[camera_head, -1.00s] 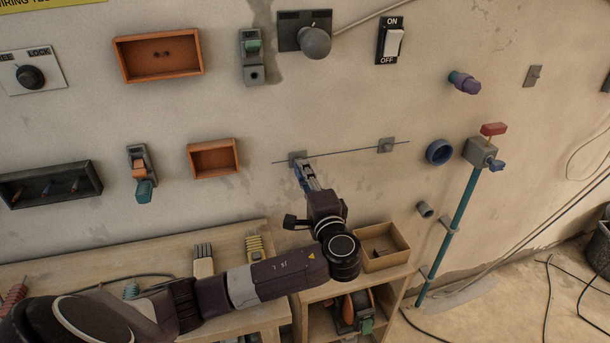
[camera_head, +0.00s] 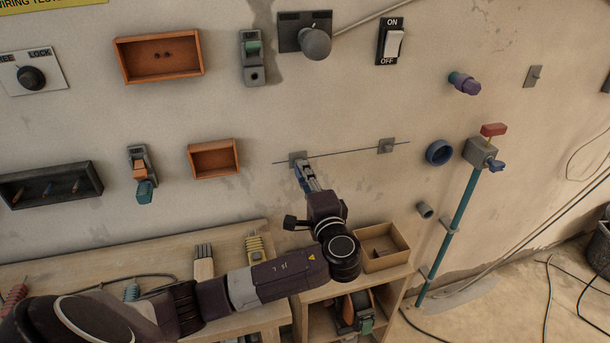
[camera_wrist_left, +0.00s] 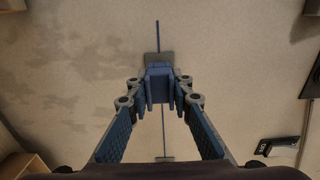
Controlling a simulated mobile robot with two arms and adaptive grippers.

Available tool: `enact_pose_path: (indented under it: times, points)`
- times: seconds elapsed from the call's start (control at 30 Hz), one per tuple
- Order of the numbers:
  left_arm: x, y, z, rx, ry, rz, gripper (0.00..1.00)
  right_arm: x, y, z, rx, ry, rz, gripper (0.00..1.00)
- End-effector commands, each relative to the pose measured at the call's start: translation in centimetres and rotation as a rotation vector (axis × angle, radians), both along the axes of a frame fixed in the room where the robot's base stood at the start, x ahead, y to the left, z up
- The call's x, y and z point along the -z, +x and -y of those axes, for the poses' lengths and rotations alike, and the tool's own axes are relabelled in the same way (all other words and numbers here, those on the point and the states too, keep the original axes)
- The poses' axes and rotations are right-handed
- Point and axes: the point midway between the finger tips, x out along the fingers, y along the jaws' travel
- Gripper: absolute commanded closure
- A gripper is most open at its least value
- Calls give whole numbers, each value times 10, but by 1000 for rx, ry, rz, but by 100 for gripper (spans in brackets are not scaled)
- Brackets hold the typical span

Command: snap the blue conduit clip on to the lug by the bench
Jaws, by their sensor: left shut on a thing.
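My left gripper (camera_head: 305,174) reaches up to the wall above the bench and is shut on the blue conduit clip, of which only a little shows in the head view. In the left wrist view the blue clip (camera_wrist_left: 159,82) sits between the fingertips of the gripper (camera_wrist_left: 158,92), against the grey lug (camera_wrist_left: 167,60). The same lug shows in the head view (camera_head: 297,157), with a thin blue conduit line (camera_head: 340,150) running across it to a second grey lug (camera_head: 386,146). Whether the clip is snapped on, I cannot tell. My right gripper is out of view.
The wooden bench (camera_head: 225,241) stands below, with an open box (camera_head: 402,243) at its right end. An orange wall box (camera_head: 213,158) hangs left of the lug. A blue ring (camera_head: 439,152) and a teal pipe (camera_head: 449,228) are to the right.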

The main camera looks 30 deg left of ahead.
Motion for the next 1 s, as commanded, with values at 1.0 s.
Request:
enact_pose_path:
  times: [1.0]
  points:
    - [0,16,-19,-1,0,0,100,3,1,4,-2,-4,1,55]
